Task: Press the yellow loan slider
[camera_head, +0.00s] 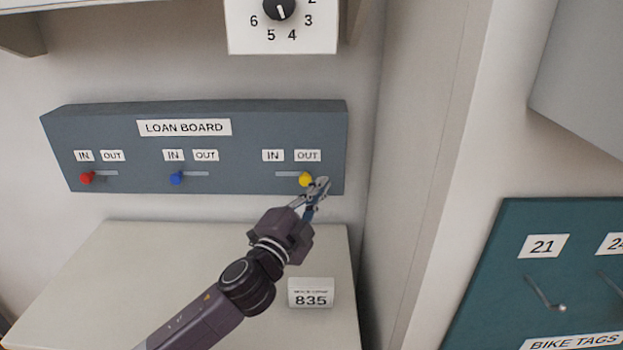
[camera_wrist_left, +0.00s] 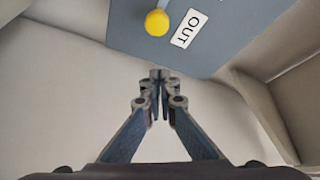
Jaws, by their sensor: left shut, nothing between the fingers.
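The yellow slider knob (camera_head: 306,179) sits at the right end of its slot on the loan board (camera_head: 250,110), under the OUT label (camera_head: 307,156). My left gripper (camera_head: 322,184) is shut and empty, with its fingertips just right of the yellow knob in the head view. In the left wrist view the yellow knob (camera_wrist_left: 157,22) shows above the closed fingertips (camera_wrist_left: 159,75), with a visible gap between them. The OUT label (camera_wrist_left: 188,28) is beside the knob there. My right gripper is not in view.
The red knob (camera_head: 86,178) and blue knob (camera_head: 176,177) sit at the left ends of their slots, under IN. A pale surface (camera_head: 90,260) with an 835 card (camera_head: 311,293) lies below the board. A white wall edge (camera_head: 410,180) and teal bike tag board (camera_head: 520,240) stand right.

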